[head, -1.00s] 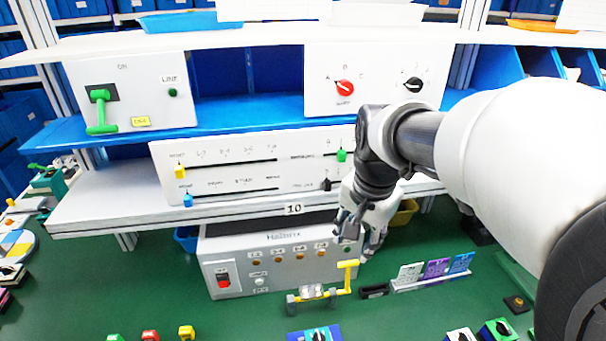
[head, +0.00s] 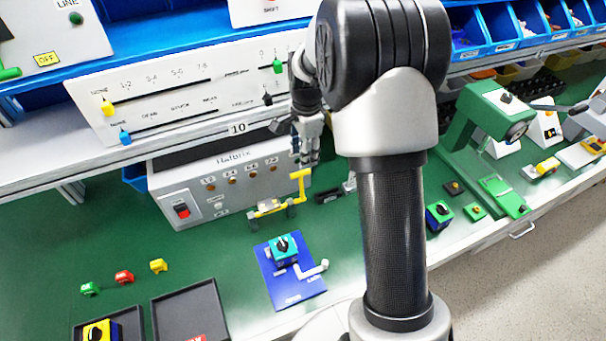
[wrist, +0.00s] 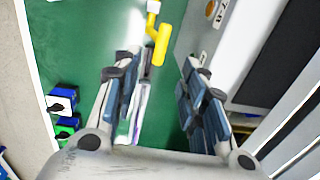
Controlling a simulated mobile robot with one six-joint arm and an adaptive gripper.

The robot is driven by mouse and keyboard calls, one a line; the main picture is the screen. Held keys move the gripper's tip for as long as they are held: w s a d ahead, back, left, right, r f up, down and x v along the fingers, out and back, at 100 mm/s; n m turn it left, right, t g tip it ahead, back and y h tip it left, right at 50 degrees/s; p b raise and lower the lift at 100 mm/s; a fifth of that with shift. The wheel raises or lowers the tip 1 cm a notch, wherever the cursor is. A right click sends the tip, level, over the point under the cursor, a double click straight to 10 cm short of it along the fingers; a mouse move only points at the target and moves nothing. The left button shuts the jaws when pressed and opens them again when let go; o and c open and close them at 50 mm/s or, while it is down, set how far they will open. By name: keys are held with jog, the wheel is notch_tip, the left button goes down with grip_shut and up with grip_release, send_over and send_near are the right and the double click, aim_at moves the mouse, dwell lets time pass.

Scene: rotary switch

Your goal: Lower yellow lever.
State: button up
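The yellow lever (head: 301,186) is a crank-shaped bar on a small stand with grey feet (head: 268,209), on the green table in front of the grey Halbrix box. Its arm stands up, with a short handle at the top. In the wrist view the lever (wrist: 158,42) shows beyond the fingertips, roughly between them. My gripper (head: 306,158) is just above and behind the lever handle in the head view. The wrist view shows my gripper (wrist: 160,88) open, its two dark-padded fingers apart and nothing held. I cannot tell whether it touches the lever.
The grey control box (head: 225,180) stands close behind the lever, under the white slider panel (head: 180,90). A blue plate (head: 290,288) with a teal switch lies in front. A green machine (head: 485,115) stands at right.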

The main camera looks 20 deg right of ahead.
aim_at(303, 172)
jog(key=f, duration=0.3)
jog(key=f+b, duration=0.1)
jog(key=f, duration=0.2)
jog(key=f+b, duration=0.1)
jog(key=f, duration=0.2)
jog(key=shift+w+f, duration=0.2)
jog(key=shift+w, duration=0.1)
jog(key=shift+c, duration=0.3)
grip_shut()
